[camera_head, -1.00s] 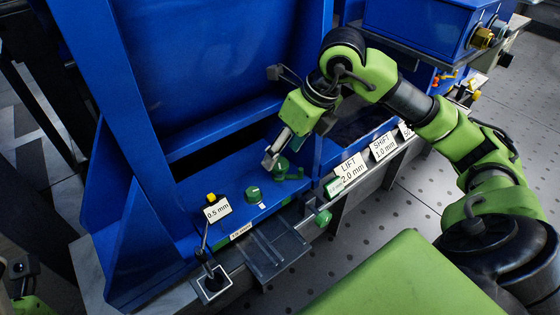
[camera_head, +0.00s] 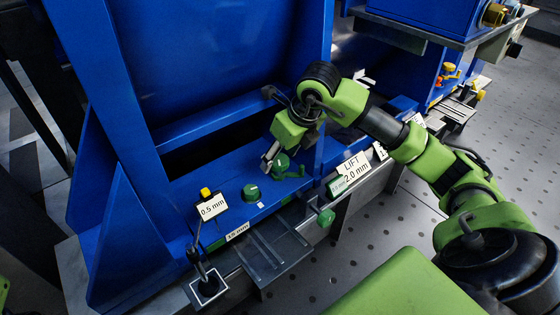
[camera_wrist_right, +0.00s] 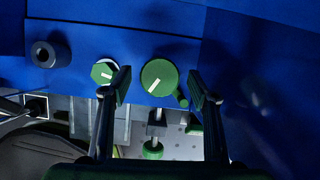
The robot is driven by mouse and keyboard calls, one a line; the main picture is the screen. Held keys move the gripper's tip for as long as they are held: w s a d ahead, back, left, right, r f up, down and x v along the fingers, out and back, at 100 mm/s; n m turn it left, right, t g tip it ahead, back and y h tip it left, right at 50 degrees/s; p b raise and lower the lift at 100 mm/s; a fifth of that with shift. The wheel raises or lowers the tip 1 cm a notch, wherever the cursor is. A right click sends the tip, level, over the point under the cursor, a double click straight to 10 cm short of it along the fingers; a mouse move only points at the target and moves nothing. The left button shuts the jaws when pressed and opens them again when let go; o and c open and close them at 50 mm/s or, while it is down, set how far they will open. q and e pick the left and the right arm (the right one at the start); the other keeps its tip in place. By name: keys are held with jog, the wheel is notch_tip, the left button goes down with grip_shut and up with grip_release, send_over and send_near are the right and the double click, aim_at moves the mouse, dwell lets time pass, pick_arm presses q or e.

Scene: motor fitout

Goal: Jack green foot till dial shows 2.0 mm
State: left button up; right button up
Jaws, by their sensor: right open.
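A green crank knob (camera_head: 282,163) with a side handle sits on the blue base ledge. My right gripper (camera_head: 269,162) is open beside it. In the right wrist view the round crank knob (camera_wrist_right: 158,77), with a white line, shows between the open right fingers (camera_wrist_right: 163,90); I cannot tell whether they touch it. A shaft below it leads to a green disc (camera_wrist_right: 152,150). A second green knob (camera_head: 251,193) stands left of the crank. A sign (camera_head: 352,170) reads LIFT 2.0 mm; the small green readout (camera_head: 336,186) below it is too small to read surely. My left gripper is out of view.
A 0.5 mm sign (camera_head: 212,207) with a yellow knob stands left on the ledge. A dark tray (camera_head: 271,254) juts out in front, beside a black lever (camera_head: 199,262). A green round knob (camera_head: 326,217) sticks out at the front. Tall blue frame walls rise behind.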

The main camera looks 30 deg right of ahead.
jog(key=shift+w+f, duration=0.1)
jog(key=shift+f, duration=0.1)
jog(key=c, duration=1.1)
jog(key=shift+r+p, duration=0.1)
jog(key=shift+p, duration=0.2)
